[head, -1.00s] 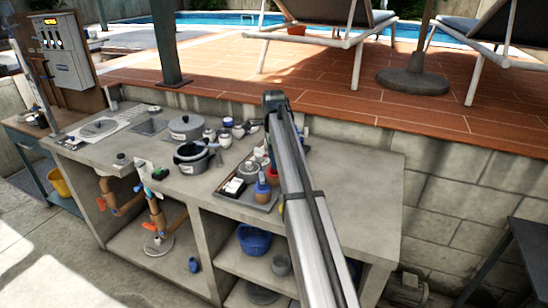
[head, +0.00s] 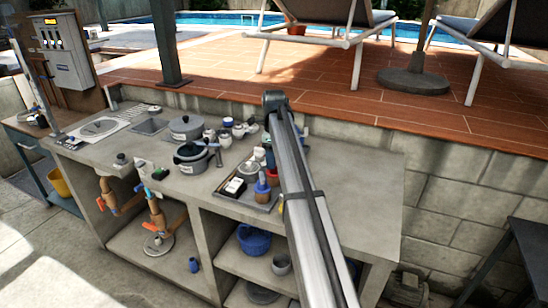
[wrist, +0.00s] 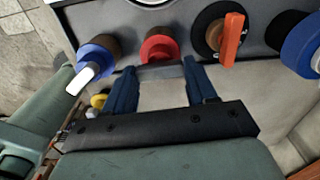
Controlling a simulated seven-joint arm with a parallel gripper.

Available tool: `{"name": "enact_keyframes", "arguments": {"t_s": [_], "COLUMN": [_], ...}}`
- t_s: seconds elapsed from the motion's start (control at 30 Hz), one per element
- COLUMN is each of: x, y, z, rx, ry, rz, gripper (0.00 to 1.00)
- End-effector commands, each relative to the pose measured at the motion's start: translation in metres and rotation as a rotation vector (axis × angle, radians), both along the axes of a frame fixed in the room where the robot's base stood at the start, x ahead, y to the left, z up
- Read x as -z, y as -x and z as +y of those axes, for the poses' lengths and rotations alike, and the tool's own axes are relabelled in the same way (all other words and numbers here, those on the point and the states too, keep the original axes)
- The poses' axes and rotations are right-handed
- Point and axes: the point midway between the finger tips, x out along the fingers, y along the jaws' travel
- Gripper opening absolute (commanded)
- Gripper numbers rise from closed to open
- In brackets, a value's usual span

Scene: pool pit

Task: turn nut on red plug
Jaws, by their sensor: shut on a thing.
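The red plug (wrist: 158,46), red with a brown end, shows at the top middle of the wrist view, just beyond my fingertips. My gripper (wrist: 160,76) has its two blue fingers on either side of a pale grey piece (wrist: 160,71) in front of the red plug. The gripper looks shut on this piece, which may be the nut; its shape is partly hidden. In the head view my arm hides the gripper and I cannot make out the red plug.
A blue plug (wrist: 98,58) is left of the red one, an orange-handled fitting (wrist: 231,40) right of it, and another blue piece (wrist: 303,46) farther right. The concrete counter (head: 360,185) holds a dark pot (head: 192,160) and a tray (head: 233,200). Its right end is clear.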

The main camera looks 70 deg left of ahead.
Motion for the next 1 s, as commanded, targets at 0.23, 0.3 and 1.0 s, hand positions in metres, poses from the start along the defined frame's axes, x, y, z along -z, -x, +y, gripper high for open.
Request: {"name": "enact_keyframes", "arguments": {"t_s": [0.23,0.3,1.0], "x": [0.000,0.000,-0.014], "y": [0.001,0.000,0.000], "z": [0.000,0.000,0.001], "rx": [0.000,0.000,0.000], "ry": [-0.001,-0.001,-0.002], "rz": [0.001,0.001,-0.001], "gripper": [0.26,0.57,0.83]}}
